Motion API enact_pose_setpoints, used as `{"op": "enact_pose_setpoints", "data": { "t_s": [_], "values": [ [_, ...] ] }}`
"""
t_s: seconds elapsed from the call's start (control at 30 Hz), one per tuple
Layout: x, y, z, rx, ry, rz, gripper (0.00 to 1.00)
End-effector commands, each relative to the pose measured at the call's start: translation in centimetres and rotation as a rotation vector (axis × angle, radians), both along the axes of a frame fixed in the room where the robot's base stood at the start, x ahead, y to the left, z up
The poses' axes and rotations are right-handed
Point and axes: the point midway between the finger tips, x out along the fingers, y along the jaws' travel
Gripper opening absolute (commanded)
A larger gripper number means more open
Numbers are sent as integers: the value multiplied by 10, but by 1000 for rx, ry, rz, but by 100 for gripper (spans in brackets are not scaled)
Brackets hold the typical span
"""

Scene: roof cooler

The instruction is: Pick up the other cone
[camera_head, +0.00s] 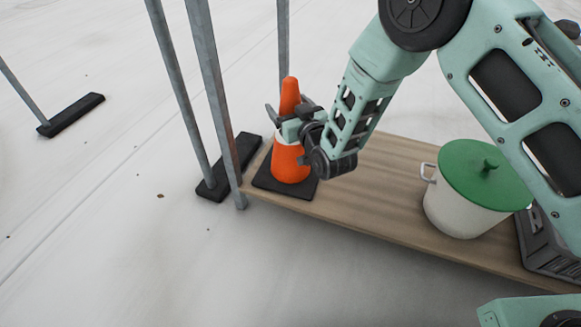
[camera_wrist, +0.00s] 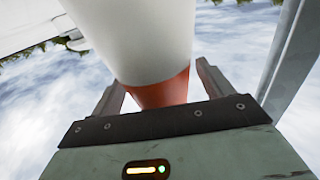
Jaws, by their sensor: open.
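An orange traffic cone (camera_head: 288,165) with a white band and a black square base stands upright at the left end of a wooden board. My gripper (camera_head: 281,118) is at the cone's upper half, with its fingers around it at the white band. In the wrist view the cone's white band and orange part (camera_wrist: 165,90) fill the space between my open fingers (camera_wrist: 160,85). Whether the fingers touch the cone cannot be told. No second cone is in view.
A white pot with a green lid (camera_head: 470,188) stands on the wooden board (camera_head: 385,200) to the right. Grey metal posts (camera_head: 214,90) with black feet rise close to the cone's left. Another post stands on a black foot (camera_head: 72,115) at far left. The pale roof floor is mostly clear.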

Motion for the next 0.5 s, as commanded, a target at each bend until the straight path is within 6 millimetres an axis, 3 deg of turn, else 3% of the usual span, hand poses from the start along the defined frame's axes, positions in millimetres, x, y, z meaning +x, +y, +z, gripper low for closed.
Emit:
{"op": "enact_pose_setpoints", "data": {
  "t_s": [0.33,0.37,0.5],
  "values": [
    [10,6,1,-1,0,0,79],
    [10,6,1,-1,0,0,77],
    [10,5,1,-1,0,0,38]
  ]
}}
